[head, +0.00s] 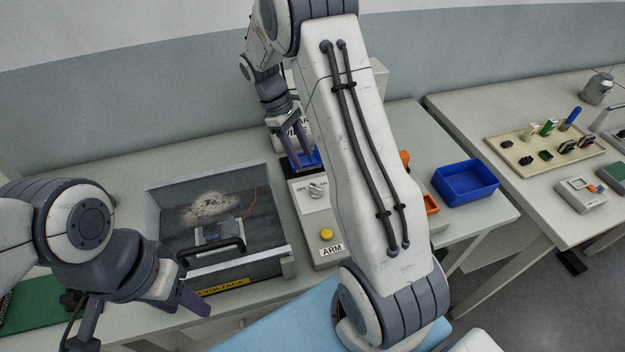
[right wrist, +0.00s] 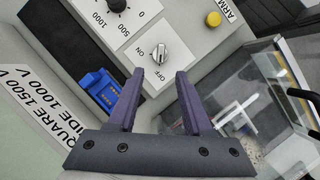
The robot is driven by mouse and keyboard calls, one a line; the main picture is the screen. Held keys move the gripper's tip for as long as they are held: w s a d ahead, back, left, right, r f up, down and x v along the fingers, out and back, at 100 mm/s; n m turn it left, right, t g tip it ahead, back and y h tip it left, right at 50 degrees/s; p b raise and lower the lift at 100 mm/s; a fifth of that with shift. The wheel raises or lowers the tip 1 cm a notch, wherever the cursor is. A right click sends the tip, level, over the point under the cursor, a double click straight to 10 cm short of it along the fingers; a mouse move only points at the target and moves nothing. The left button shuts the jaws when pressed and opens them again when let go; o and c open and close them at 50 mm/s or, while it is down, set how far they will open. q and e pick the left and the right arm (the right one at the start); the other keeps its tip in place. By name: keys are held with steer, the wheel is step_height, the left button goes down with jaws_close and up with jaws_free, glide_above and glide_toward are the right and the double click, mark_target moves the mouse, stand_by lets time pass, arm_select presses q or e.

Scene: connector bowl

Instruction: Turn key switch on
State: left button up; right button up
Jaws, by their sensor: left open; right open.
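The key switch is a silver knob (head: 317,190) on a light grey panel, with OFF printed to its left and ON to its right in the head view. In the right wrist view the knob (right wrist: 158,53) shows just beyond my fingertips; its exact turn is hard to tell. My right gripper (head: 301,163) is open and empty above the panel's back part. In the right wrist view its two purple fingers (right wrist: 157,76) point toward the knob, apart from it. My left gripper (head: 142,322) is open and empty at the lower left, in front of the glass-walled box.
A yellow button (head: 326,235) sits on the panel by the ARM label. A black dial (right wrist: 117,5) and a blue part (right wrist: 101,91) are near the knob. The glass-walled box (head: 285,262) stands left of the panel. A blue bin (head: 465,183) stands right.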

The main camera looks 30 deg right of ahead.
mark_target(315, 185)
steer(key=p+x, duration=0.1)
steer(key=x, duration=0.9)
steer(key=shift+s+p, duration=0.1)
steer(key=shift+p, duration=0.3)
jaws_close()
